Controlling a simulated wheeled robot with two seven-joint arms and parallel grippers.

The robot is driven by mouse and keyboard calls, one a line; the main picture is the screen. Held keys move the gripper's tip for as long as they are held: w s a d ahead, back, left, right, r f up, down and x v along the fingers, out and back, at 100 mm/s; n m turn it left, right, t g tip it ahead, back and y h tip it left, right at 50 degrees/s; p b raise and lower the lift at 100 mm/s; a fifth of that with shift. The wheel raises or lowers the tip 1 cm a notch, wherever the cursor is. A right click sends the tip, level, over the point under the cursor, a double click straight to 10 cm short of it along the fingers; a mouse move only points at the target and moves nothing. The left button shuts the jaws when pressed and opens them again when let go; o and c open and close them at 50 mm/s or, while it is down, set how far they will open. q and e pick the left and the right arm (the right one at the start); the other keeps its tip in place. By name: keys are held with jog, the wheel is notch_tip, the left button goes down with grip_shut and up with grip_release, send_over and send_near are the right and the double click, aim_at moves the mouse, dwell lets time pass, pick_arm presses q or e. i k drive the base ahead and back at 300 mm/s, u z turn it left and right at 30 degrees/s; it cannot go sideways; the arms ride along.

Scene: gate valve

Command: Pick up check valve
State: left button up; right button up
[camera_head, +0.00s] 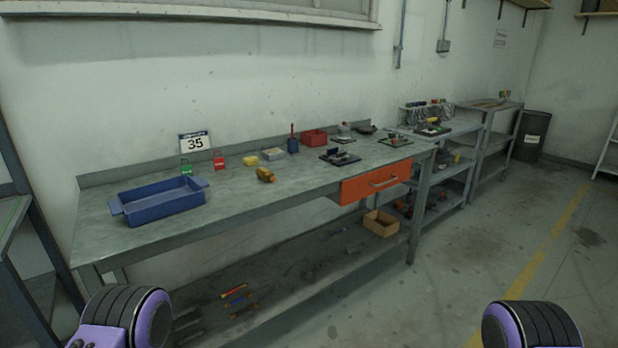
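A small brass-orange fitting (265,174), which looks like the check valve, lies on the workbench (240,200) near its front edge, left of the orange drawer. It is too small to make out fully. Nothing touches it that I can see. Purple and black rounded parts of my own arms show at the bottom left and bottom right corners, well in front of the bench. Neither of my grippers is in view.
A blue tray (163,207) stands at the bench's left. Red and green padlocks (219,161), a yellow block (250,160), a red bin (314,138) and dark tool trays (340,157) sit farther back. An orange drawer (365,188) hangs below. The bench is clear around the fitting.

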aim_at(264, 173)
jog(key=z, duration=0.55)
jog(key=i, duration=1.9)
jog(key=u, duration=1.15)
jog(key=i, duration=0.75)
jog(key=u, duration=0.7)
